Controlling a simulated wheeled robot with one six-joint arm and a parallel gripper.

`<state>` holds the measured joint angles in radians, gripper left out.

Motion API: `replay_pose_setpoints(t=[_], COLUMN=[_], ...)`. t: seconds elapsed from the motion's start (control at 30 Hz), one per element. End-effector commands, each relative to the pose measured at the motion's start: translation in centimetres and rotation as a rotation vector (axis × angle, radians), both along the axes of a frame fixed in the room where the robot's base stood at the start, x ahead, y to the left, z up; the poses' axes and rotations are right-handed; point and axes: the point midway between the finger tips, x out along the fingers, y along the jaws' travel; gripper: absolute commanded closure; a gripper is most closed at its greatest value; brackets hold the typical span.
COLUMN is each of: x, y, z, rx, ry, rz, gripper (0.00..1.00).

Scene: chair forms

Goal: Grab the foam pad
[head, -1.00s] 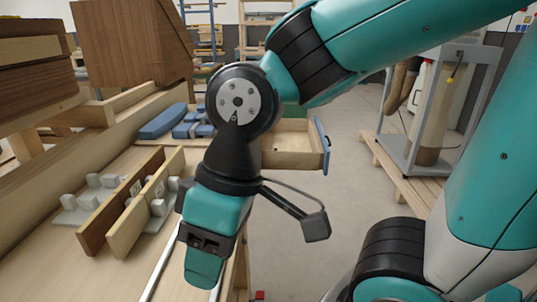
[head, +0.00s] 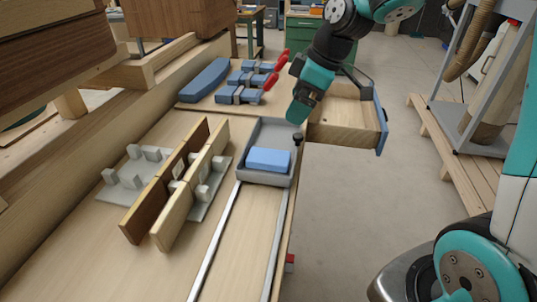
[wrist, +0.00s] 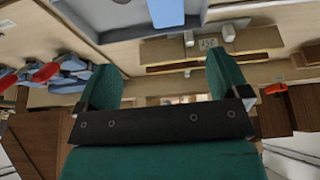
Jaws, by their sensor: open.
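The foam pad (head: 268,159), a light blue block, lies in a grey tray (head: 282,180) on the wooden bench. It shows cut off at the top edge of the wrist view (wrist: 166,12). My gripper (head: 297,112) is above the tray's far right edge, beyond the pad and apart from it. In the wrist view its two green fingers (wrist: 162,68) are spread with nothing between them.
Two upright boards in grey holders (head: 178,180) stand left of the tray. Blue clamps with red handles (head: 248,82) and a long blue block (head: 204,80) lie behind. An open drawer (head: 345,118) juts out at right. Metal rails (head: 215,240) run along the near bench.

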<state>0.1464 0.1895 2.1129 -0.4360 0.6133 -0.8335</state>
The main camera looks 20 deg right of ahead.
Motion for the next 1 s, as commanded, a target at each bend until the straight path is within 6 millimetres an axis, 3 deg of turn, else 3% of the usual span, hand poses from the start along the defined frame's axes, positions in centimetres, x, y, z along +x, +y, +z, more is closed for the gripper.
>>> replay_pose_setpoints(t=[0.33,0.67,1.0], x=[1.4,1.9,2.4], y=[2.8,3.9,5.4], z=[-7.2,-9.9,-13.8], rx=[0.000,0.001,0.000], ry=[0.009,0.007,0.004], rz=[0.004,0.004,0.002], gripper=[0.06,0.06,0.06])
